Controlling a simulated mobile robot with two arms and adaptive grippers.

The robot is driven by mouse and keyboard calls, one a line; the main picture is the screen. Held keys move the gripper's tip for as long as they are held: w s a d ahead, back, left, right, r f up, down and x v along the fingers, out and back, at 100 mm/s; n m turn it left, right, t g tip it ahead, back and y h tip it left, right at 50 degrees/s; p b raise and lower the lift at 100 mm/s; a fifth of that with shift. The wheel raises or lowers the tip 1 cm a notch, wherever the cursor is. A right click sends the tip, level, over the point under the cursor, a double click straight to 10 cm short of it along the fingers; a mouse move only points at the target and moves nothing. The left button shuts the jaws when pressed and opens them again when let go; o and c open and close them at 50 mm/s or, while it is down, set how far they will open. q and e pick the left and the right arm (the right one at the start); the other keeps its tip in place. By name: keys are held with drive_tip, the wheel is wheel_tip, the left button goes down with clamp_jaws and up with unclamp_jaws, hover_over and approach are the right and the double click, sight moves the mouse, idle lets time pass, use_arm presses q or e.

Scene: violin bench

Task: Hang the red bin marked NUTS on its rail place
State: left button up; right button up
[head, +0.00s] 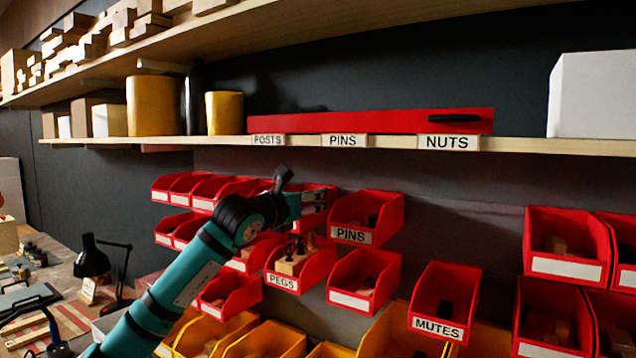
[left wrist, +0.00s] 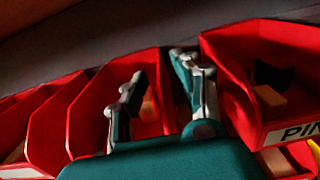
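No bin with a readable NUTS mark shows in either view. A NUTS label (head: 449,142) is on the shelf's front edge, with bare dark wall (head: 455,205) below it. The red PINS bin (head: 351,236) hangs left of that bare wall; it also shows in the left wrist view (left wrist: 262,95). My left gripper (head: 316,201) is left of the PINS bin, in front of another red bin whose label is hidden. In the left wrist view its fingers (left wrist: 160,95) are apart, with that bin (left wrist: 88,110) behind them; contact is unclear. My right gripper is out of view.
The shelf (head: 560,148) runs above the bins, with a long red piece (head: 350,122) and a white box (head: 592,95) on it. The PEGS bin (head: 302,278) and MUTES bin (head: 440,305) hang lower. More red bins (head: 568,245) hang at right.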

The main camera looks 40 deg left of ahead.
use_arm(q)
drive_tip(key=shift+w+a+p, duration=0.15)
drive_tip(key=shift+w+p, duration=0.3)
drive_tip(key=shift+w, duration=0.95)
clamp_jaws()
